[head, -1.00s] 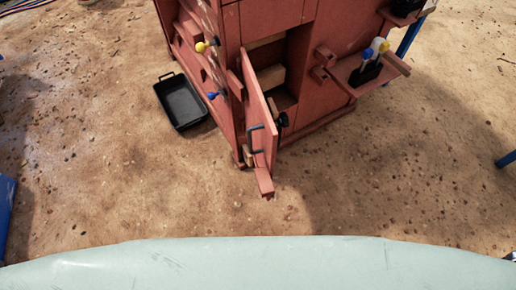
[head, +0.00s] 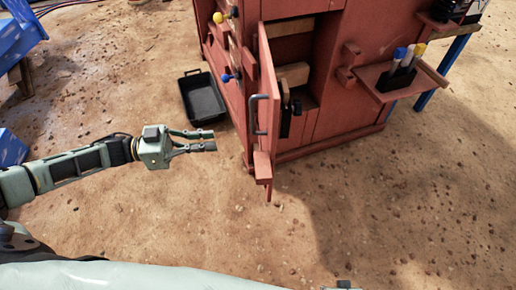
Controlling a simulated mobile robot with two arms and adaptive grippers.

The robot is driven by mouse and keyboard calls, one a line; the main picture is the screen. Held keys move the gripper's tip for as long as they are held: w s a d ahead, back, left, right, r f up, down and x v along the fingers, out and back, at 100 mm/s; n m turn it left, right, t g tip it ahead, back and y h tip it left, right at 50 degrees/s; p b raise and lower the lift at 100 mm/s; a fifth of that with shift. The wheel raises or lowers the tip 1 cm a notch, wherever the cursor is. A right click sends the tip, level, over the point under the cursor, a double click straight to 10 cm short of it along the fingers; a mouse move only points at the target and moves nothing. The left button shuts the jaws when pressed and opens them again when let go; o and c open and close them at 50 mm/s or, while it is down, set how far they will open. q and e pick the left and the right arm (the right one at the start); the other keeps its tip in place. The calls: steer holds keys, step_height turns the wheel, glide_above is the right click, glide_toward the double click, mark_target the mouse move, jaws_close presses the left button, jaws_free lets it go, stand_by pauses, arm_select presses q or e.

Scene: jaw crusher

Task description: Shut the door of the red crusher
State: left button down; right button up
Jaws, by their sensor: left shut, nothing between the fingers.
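The red crusher (head: 329,133) stands on the ground in the upper middle of the head view. Its door (head: 267,75) stands open, swung out toward me and seen nearly edge-on, with a dark handle (head: 254,115) on its left face. A red block (head: 262,166) sits at the door's lower end. To the door's right the opening shows pale blocks and a dark part inside. My left gripper (head: 213,140) is shut and empty, to the left of the door and apart from it, pointing right toward it. My right gripper is not in view.
A black tray (head: 187,101) lies on the ground left of the crusher. Yellow and blue knobs (head: 230,76) stick out from the crusher's left side. A red shelf (head: 382,92) with markers juts out at right. Blue objects stand at far left. The ground before the door is clear.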

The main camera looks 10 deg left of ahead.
mark_target(270, 138)
arm_select(q)
steer(key=x, duration=1.3)
steer(key=shift+w+d, duration=0.15)
steer(key=shift+d, duration=0.2)
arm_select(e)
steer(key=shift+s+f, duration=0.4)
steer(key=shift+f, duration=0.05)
arm_select(q)
steer(key=shift+d, duration=0.1)
